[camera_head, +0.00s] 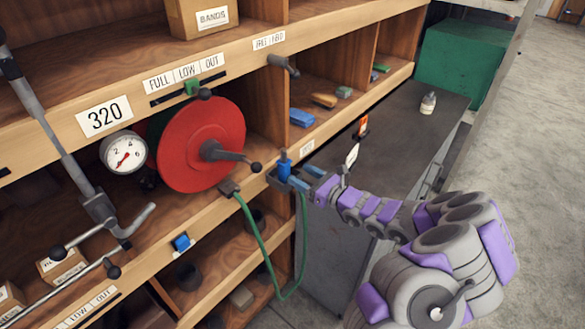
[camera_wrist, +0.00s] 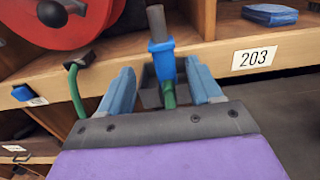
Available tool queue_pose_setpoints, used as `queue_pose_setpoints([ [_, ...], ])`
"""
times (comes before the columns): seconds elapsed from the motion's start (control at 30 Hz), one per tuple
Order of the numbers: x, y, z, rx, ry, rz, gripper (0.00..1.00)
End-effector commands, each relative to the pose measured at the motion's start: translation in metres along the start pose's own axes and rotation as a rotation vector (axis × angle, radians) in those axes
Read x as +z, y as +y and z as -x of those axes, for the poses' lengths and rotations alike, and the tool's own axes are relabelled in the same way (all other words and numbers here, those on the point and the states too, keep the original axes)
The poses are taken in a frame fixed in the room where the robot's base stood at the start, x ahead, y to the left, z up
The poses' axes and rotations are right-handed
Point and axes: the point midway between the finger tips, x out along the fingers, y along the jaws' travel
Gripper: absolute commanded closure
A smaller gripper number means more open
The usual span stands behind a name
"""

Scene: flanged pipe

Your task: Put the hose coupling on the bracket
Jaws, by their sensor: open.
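The hose coupling (camera_head: 284,167) is a blue collar with a grey tip, standing roughly upright at the shelf's front edge. In the wrist view the coupling (camera_wrist: 162,58) has green hose below it. My gripper (camera_head: 291,180) is open, its blue fingers on either side of the coupling; in the wrist view my gripper (camera_wrist: 160,70) shows gaps beside the collar. A dark grey piece behind and below the coupling, seemingly the bracket (camera_wrist: 150,98), is largely hidden. I cannot tell whether the coupling is seated in it.
The green hose (camera_head: 258,240) hangs in a loop from a grey fitting (camera_head: 229,187) on the shelf edge. A red reel (camera_head: 190,130) with a crank and a gauge (camera_head: 124,152) are to the left. A dark grey cabinet top (camera_head: 400,125) holds a small bottle (camera_head: 428,103).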

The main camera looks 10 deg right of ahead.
Motion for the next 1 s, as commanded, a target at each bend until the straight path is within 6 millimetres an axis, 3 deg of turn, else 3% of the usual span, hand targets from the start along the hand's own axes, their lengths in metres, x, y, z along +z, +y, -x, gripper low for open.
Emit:
queue_pose_setpoints([
  [0.1, 0.001, -0.001, 0.016, -0.003, 0.000, 0.000, 0.36],
  [0.3, 0.000, -0.001, 0.030, -0.002, 0.001, 0.001, 0.36],
  [0.53, 0.002, 0.003, 0.032, 0.006, 0.000, 0.008, 0.36],
  [0.63, 0.016, 0.018, 0.025, 0.057, -0.010, 0.052, 0.36],
  [0.77, 0.059, 0.072, 0.009, 0.225, -0.041, 0.199, 0.36],
  [0.9, 0.103, 0.158, 0.005, 0.477, -0.071, 0.425, 0.36],
  [1.0, 0.120, 0.214, 0.016, 0.654, -0.078, 0.590, 0.36],
])
